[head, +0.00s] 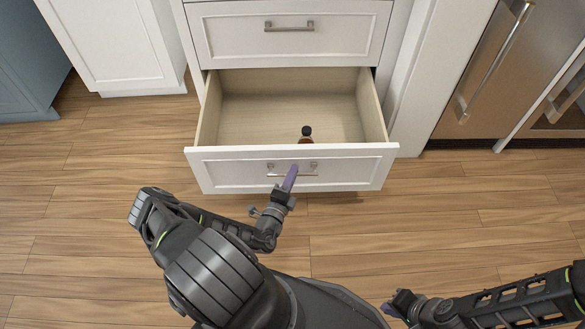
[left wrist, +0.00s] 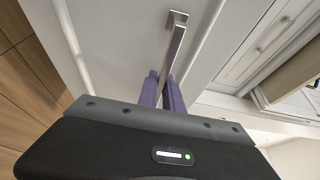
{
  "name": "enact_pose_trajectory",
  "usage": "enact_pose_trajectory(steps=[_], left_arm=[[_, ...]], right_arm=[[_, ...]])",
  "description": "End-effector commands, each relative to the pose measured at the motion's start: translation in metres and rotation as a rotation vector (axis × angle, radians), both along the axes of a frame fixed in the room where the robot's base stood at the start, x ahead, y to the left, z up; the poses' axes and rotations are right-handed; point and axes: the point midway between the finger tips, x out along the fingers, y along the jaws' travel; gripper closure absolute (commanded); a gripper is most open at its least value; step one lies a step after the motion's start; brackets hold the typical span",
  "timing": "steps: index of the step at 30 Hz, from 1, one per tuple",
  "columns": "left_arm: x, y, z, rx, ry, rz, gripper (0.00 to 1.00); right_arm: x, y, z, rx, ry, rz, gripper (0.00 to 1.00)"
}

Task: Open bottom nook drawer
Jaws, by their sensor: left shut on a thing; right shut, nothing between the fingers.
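The bottom nook drawer (head: 235,165) is white with a pale wood inside, and it stands pulled well out from the cabinet in the head view. Its metal bar handle (head: 307,174) is on the front panel. My left gripper (head: 291,178) is shut on the handle. In the left wrist view the purple fingers (left wrist: 162,92) are around the metal handle (left wrist: 175,50). My right gripper (head: 388,308) is shut and empty, low over the floor at the bottom right of the head view, away from the drawer.
A small dark-capped bottle (head: 306,135) is inside the drawer. The upper drawer (head: 345,28) above it is closed. A steel appliance (head: 485,75) stands at the right and a white cabinet (head: 110,45) at the left. The wood floor (head: 450,215) in front is clear.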

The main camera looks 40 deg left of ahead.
Motion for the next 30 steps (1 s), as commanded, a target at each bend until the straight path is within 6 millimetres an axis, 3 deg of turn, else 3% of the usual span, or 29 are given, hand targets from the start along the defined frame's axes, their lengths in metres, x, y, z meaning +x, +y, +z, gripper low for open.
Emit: enact_pose_trajectory(steps=[9, 10, 18, 26, 30], left_arm=[[-0.001, -0.001, -0.001, 0.0, 0.001, -0.001, 1.0], [-0.001, -0.001, -0.001, 0.0, 0.001, -0.001, 0.88], [0.0, 0.0, 0.0, 0.0, 0.001, 0.0, 0.68], [-0.002, -0.001, 0.0, 0.0, 0.001, 0.0, 0.68], [-0.011, -0.003, 0.0, -0.001, 0.002, 0.001, 0.68]], right_arm=[[0.0, 0.0, 0.0, 0.0, 0.0, 0.0, 1.0], [0.0, 0.0, 0.0, 0.0, 0.0, 0.0, 1.0], [0.0, 0.0, 0.0, 0.0, 0.0, 0.0, 1.0], [0.0, 0.0, 0.0, 0.0, 0.0, 0.0, 1.0], [0.0, 0.0, 0.003, 0.0, 0.001, 0.0, 1.0]])
